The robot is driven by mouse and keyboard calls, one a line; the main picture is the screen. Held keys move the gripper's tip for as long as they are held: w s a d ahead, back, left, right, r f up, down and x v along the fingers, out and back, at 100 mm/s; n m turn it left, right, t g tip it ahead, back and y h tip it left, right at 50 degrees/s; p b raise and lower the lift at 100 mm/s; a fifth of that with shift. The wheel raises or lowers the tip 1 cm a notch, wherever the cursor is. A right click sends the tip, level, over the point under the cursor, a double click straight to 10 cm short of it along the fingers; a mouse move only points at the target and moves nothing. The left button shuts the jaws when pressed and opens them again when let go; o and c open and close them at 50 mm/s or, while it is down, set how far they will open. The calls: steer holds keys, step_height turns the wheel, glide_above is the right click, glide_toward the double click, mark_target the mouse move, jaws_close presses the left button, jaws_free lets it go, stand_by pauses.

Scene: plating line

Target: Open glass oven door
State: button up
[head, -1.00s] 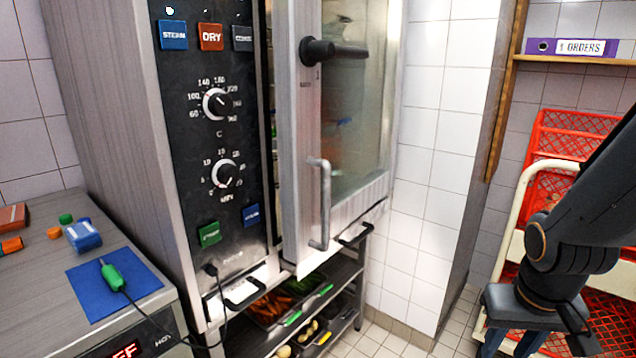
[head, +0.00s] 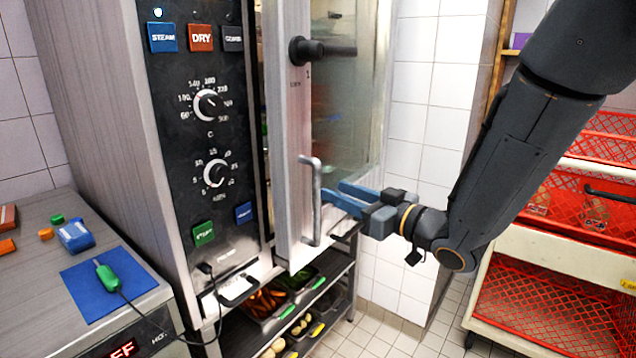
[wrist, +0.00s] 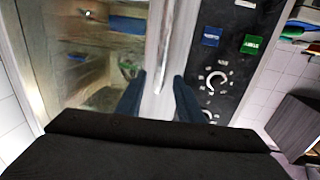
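The glass oven door (head: 345,130) stands a little ajar, with a narrow gap between its edge and the control panel (head: 205,130). Its vertical metal handle (head: 313,200) is on the left side of the door, below a black latch knob (head: 308,50). My gripper (head: 333,192) is open, with blue fingers pointing left at the handle from its right side. In the wrist view, the fingers (wrist: 158,88) are spread, and the handle bar (wrist: 165,50) runs between them, ahead of the tips. I cannot tell if they touch it.
A rack with trays of vegetables (head: 290,300) stands below the oven. A counter with a blue mat (head: 110,285) and green probe is at left. Red crates (head: 540,300) on a cart stand at right. A white tiled wall (head: 420,110) is behind my arm.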

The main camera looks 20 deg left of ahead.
mark_target(320, 184)
steer(key=p+x, duration=0.1)
steer(key=x, duration=0.6)
steer(key=shift+w+a, duration=0.15)
steer(key=shift+a, duration=0.05)
steer(key=shift+c, duration=0.4)
jaws_close()
